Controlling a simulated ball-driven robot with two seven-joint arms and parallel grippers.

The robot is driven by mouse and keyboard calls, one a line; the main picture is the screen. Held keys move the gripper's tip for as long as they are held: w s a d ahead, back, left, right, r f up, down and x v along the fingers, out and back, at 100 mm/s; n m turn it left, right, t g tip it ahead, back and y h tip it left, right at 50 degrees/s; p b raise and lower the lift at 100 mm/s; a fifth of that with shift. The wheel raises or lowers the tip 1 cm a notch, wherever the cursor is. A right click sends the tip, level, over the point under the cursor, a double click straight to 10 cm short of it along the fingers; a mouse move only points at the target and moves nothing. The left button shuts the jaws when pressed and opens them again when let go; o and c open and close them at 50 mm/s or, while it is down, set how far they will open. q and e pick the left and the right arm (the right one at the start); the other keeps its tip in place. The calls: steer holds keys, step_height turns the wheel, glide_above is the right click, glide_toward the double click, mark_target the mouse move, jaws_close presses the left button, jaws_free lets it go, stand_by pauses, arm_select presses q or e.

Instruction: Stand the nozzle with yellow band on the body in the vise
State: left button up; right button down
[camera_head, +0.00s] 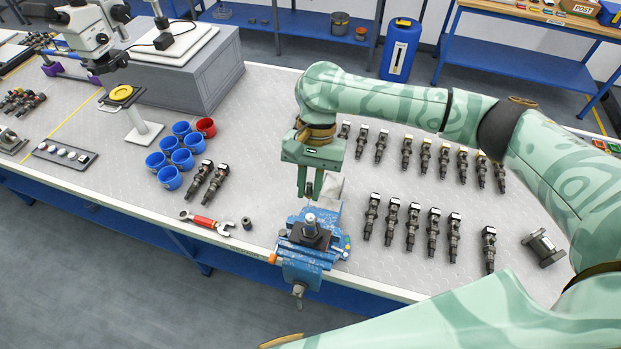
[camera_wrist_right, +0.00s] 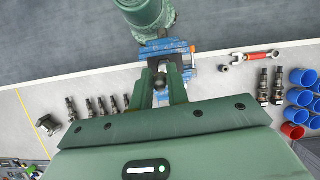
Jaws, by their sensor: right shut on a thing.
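My right gripper (camera_head: 309,196) points down just above and behind the blue vise (camera_head: 302,262). Its fingers are shut on a small dark piece (camera_head: 309,188), mostly hidden between them. In the right wrist view the piece (camera_wrist_right: 160,82) shows as a small grey part between the fingers (camera_wrist_right: 161,80). No yellow band can be made out on it. The vise holds a dark body (camera_head: 310,232) with a light metal top, upright in its jaws. The held piece is apart from the body. The vise also shows in the right wrist view (camera_wrist_right: 178,46). My left gripper is not in view.
A red-handled wrench (camera_head: 207,222) and a small dark collar (camera_head: 247,223) lie left of the vise. Blue cups (camera_head: 168,178), one red cup (camera_head: 205,126) and two injectors (camera_head: 214,186) stand or lie farther left. Rows of injectors (camera_head: 412,225) lie to the right.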

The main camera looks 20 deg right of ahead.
mark_target(310, 197)
step_height(310, 197, down, 4)
steer(key=b, duration=0.5)
steer(key=shift+s+f, duration=0.1)
steer(key=shift+s, duration=0.05)
steer(key=shift+f+p, duration=0.15)
steer(key=shift+p, duration=0.35)
steer(key=shift+f, duration=0.5)
steer(key=shift+r+p, duration=0.1)
steer(key=shift+p, duration=1.15)
